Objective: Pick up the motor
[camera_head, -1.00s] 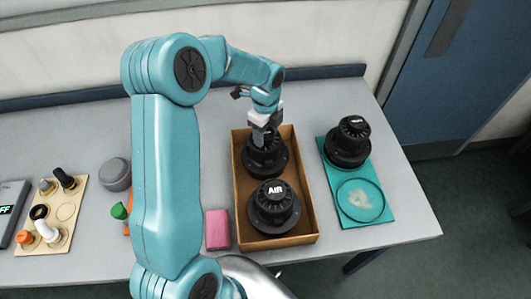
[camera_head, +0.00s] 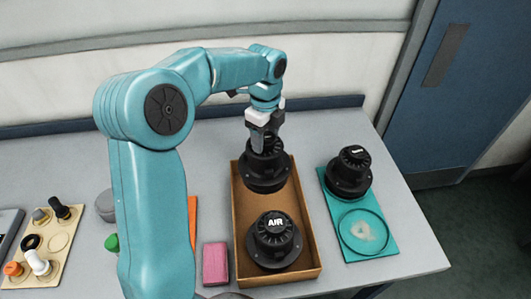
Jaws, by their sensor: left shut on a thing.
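My left gripper (camera_head: 264,137) is shut on a black motor (camera_head: 264,170) from above, at its top. This motor hangs upright over the far end of the cardboard box (camera_head: 308,254). A second black motor (camera_head: 274,242), marked AIR, stands in the near half of the box. A third black motor (camera_head: 348,174) stands on the far half of the teal tray (camera_head: 387,249) to the right. My right gripper is not in view.
A ring outline (camera_head: 364,232) marks the near half of the teal tray, which is free. A pink block (camera_head: 216,264) lies left of the box. A beige board (camera_head: 72,228) with several small parts is at far left. A blue door (camera_head: 455,90) stands at right.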

